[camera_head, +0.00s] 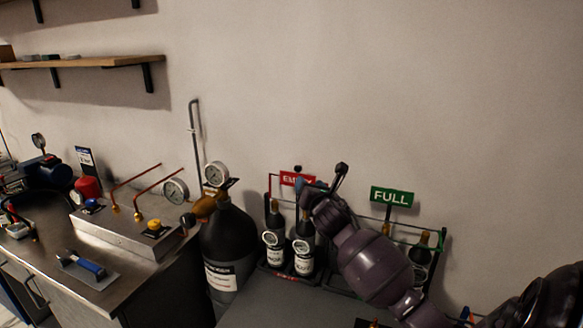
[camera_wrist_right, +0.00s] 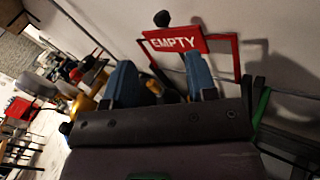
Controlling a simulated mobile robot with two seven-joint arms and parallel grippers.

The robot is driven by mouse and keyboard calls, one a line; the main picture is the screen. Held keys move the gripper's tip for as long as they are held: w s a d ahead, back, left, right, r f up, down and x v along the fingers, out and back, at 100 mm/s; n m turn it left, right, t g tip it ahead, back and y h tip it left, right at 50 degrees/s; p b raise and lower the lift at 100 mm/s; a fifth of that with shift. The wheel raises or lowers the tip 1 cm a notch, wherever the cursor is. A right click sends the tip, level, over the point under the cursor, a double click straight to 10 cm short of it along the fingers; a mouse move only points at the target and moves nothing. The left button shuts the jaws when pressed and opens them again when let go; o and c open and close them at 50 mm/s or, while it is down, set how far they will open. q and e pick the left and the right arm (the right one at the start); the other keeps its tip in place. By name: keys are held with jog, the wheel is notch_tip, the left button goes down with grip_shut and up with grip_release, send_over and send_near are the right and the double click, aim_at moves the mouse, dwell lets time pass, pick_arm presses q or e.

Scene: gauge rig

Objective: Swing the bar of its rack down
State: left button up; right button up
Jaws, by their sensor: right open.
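The rack with the red EMPTY sign (camera_head: 292,179) stands against the wall and holds small dark bottles (camera_head: 274,218) with white labels. A thin red bar (camera_head: 270,186) rises at its left, and a black knob (camera_head: 298,168) shows above the sign. My right gripper (camera_head: 318,187) is in front of the rack's upper right part and hides some of it. In the right wrist view its blue fingers (camera_wrist_right: 160,78) are apart, with the EMPTY sign (camera_wrist_right: 175,41) beyond them and the black knob (camera_wrist_right: 162,18) above. I see nothing held. My left gripper is out of view.
The green FULL rack (camera_head: 391,197) stands to the right, partly behind my right arm. A large dark cylinder (camera_head: 227,245) with a gauge stands left of the EMPTY rack. A steel bench (camera_head: 130,275) with gauges and copper pipes is farther left. The wall above is clear.

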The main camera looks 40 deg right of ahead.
aim_at(299, 170)
jog(key=w+d+n, duration=0.1)
jog(key=w, duration=0.2)
jog(key=w+d+n, duration=0.1)
jog(key=w+d, duration=0.1)
jog(key=w, duration=0.1)
jog(key=w+d+n, duration=0.1)
jog(key=w, duration=0.2)
jog(key=shift+w+d, duration=0.15)
jog(key=shift+d, duration=0.25)
jog(key=shift+c, duration=0.3)
grip_shut()
